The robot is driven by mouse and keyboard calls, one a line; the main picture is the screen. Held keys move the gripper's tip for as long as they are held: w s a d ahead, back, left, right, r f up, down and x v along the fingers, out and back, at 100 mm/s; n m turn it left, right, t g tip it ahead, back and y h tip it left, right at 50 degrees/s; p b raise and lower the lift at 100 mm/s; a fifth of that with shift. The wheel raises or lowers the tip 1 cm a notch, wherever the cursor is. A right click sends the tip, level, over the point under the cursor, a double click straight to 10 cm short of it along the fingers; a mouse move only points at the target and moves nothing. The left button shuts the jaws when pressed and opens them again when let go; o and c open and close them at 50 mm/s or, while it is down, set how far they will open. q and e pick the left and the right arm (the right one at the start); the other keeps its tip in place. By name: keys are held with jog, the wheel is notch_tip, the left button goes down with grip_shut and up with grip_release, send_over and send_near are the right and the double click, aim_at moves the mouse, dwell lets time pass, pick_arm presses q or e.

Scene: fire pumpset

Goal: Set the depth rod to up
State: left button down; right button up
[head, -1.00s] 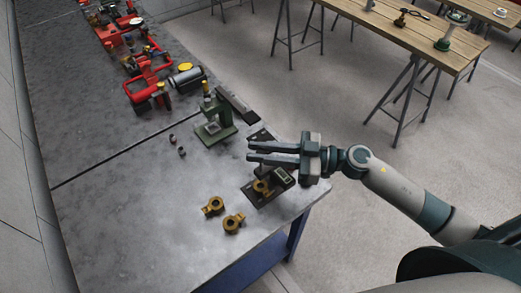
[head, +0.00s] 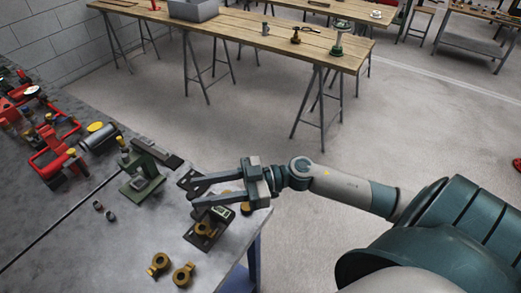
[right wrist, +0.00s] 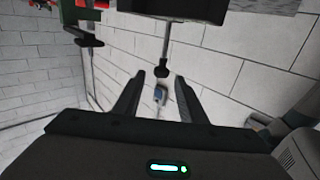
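A small gauge stand with a dark base (head: 197,240) and a display head (head: 222,212) sits near the bench's right edge in the head view. A brass ring part (head: 204,228) is at its base. My right gripper (head: 193,190) is open, its fingers reaching left over the stand. In the right wrist view, a thin rod (right wrist: 167,45) ends in a dark round knob (right wrist: 161,71). The knob appears between the open fingertips (right wrist: 160,78); I cannot tell whether they touch it. That this is the depth rod is not certain. My left gripper is not in view.
Two loose brass rings (head: 158,263) lie on the grey bench (head: 95,255) in front of the stand. A green press-like fixture (head: 142,185) stands to the left. Red tools (head: 55,150) are farther left. A wooden table (head: 275,38) stands behind, across open floor.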

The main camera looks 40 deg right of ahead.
jog(key=b+v, duration=0.4)
jog(key=v, duration=1)
jog(key=shift+b, duration=0.35)
jog(key=shift+r, duration=0.1)
